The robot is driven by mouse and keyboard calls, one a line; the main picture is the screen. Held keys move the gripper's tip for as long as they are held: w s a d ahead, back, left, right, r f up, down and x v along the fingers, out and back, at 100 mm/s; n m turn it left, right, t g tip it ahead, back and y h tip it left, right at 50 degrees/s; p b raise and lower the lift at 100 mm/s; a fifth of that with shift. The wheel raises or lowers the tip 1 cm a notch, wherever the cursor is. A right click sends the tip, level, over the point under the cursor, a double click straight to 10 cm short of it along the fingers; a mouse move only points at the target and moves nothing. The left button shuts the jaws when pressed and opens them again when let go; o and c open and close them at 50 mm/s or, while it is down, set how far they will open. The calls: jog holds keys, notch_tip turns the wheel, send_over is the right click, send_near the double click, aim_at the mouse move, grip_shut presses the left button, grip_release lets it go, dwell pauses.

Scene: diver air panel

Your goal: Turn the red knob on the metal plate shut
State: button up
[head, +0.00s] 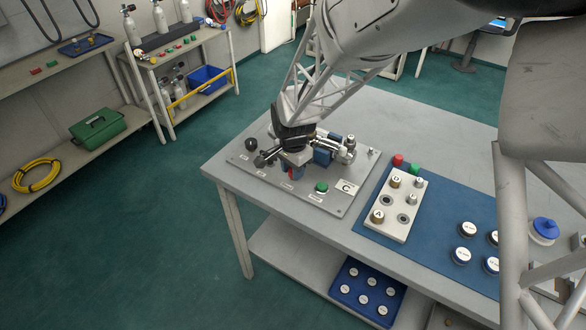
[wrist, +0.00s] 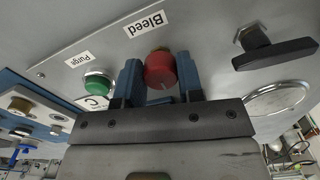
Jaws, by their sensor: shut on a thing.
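The metal plate (head: 338,202) lies on the near left end of the table; it also shows in the wrist view (wrist: 215,40). The red knob (wrist: 160,69) stands on the plate beside a label reading "Bleed". My gripper (wrist: 159,75) is shut on the red knob, with one blue finger on each side of it. In the head view my gripper (head: 291,171) points down at the plate and hides most of the knob. A green knob (head: 321,187) stands to the right, and in the wrist view (wrist: 97,86) it is beside a "Purge" label.
A black lever handle (wrist: 275,52) and a round gauge (wrist: 278,98) are close to my gripper on the plate. A metal valve fitting (head: 346,150) rises behind it. A blue mat (head: 440,222) with a fitting block (head: 408,188) and several jars lies to the right.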

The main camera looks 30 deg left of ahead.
jog(key=o, duration=0.9)
jog(key=shift+r, duration=0.1)
jog(key=shift+r, duration=3.8)
